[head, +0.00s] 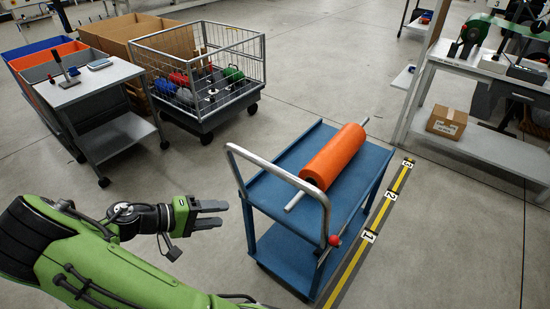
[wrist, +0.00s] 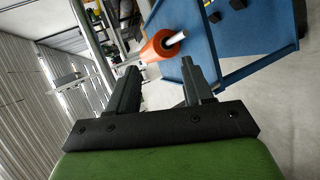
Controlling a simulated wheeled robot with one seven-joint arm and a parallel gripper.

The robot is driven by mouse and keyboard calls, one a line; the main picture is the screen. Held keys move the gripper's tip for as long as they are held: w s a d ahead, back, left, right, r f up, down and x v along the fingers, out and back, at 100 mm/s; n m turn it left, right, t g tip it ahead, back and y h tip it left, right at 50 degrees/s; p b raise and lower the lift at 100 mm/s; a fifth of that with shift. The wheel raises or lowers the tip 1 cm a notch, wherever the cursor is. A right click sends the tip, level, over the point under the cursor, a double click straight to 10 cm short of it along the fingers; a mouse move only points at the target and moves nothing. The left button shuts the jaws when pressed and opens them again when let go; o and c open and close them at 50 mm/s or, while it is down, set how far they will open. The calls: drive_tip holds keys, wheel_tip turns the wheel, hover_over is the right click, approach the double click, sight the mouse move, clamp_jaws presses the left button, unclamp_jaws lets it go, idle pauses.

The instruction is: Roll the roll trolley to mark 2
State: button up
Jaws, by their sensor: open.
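The roll trolley (head: 269,188) is a blue two-shelf cart with a bent silver push handle (head: 325,205) at its near left end. An orange roll (head: 333,156) on a silver bar lies along its top shelf. A striped yellow and black floor strip (head: 352,262) runs along the trolley's right side, with mark 1 (head: 369,236), mark 2 (head: 391,196) and mark 3 (head: 408,164). The trolley's near end is beside mark 1. My gripper (head: 222,214) is open and empty, left of the handle and apart from it. In the wrist view, the roll (wrist: 158,47) shows beyond the open fingers (wrist: 162,88).
A wire cage cart (head: 205,115) with coloured parts stands at the back left, beside a grey side table (head: 95,85) on castors. A workbench (head: 480,72) with a cardboard box (head: 446,122) on its lower shelf stands at the right.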

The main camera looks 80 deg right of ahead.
drive_tip(key=s+d+r+g+h, duration=0.2)
drive_tip(key=s+d+r, duration=0.1)
drive_tip(key=s+d, duration=0.3)
drive_tip(key=s+d+r+g+h, duration=0.2)
drive_tip(key=s+d, duration=0.4)
drive_tip(key=d, duration=0.3)
drive_tip(key=shift+r+g+h+b, duration=0.3)
drive_tip(key=shift+r+h+b, duration=0.1)
drive_tip(key=shift+r+h, duration=0.2)
clamp_jaws()
